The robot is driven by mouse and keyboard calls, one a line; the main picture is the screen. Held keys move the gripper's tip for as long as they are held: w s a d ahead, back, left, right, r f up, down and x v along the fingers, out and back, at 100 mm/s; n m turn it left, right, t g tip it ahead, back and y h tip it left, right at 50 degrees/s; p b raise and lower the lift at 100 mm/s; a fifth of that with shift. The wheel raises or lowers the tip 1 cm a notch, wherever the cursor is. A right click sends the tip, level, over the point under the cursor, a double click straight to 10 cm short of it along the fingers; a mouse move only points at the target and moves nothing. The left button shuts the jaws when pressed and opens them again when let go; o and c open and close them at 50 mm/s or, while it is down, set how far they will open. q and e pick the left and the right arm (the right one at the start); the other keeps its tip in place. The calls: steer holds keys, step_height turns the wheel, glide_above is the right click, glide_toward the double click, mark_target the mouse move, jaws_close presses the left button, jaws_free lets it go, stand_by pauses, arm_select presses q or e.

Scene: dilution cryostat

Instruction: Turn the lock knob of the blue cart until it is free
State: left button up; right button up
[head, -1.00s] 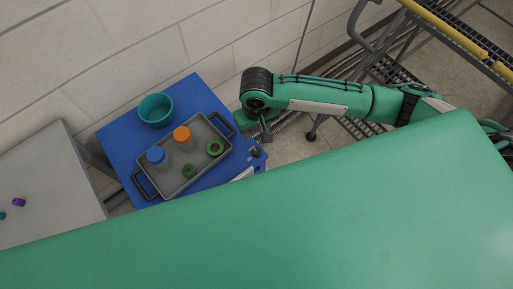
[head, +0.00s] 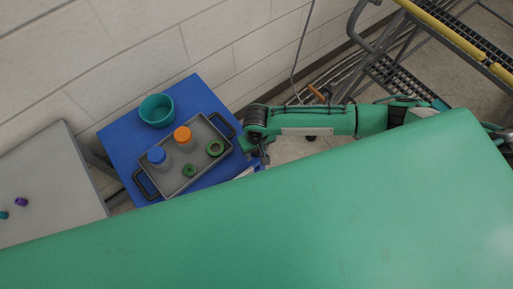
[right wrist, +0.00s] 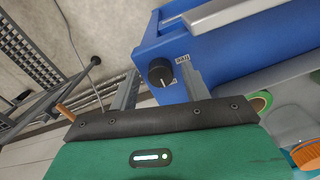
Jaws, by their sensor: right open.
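The blue cart (head: 192,95) stands at the wall in the head view. In the right wrist view its blue side (right wrist: 235,50) carries a round black knob (right wrist: 159,72) with a white mark on its face, pointing toward the lower part of the picture. Small white labels (right wrist: 182,59) sit beside the knob, too small to read surely. My right gripper (head: 262,156) is at the cart's right edge. In the right wrist view its open fingers (right wrist: 160,78) stand on either side of the knob, with visible gaps. My left gripper is not in view.
On the cart are a teal bowl (head: 156,110) and a grey tray (head: 160,184) holding a blue-capped jar, an orange-capped jar and green rings. A grey table (head: 45,170) stands left. A metal step frame with a yellow rail (head: 447,36) stands right.

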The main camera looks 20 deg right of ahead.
steer(key=shift+c, duration=0.5)
steer(key=c, duration=0.9)
steer(key=shift+r, duration=0.1)
steer(key=n+p, duration=0.2)
steer(key=shift+r+n+p, duration=0.1)
steer(key=shift+n+p, duration=0.2)
steer(key=shift+p, duration=0.05)
steer(key=n+p, duration=0.2)
steer(key=n, duration=0.2)
steer(key=shift+p, duration=0.35)
steer(key=n+p, duration=0.2)
steer(key=n, duration=0.3)
steer(key=shift+n, duration=0.4)
steer(key=n, duration=0.5)
steer(key=shift+p, duration=0.4)
steer(key=shift+n, duration=0.4)
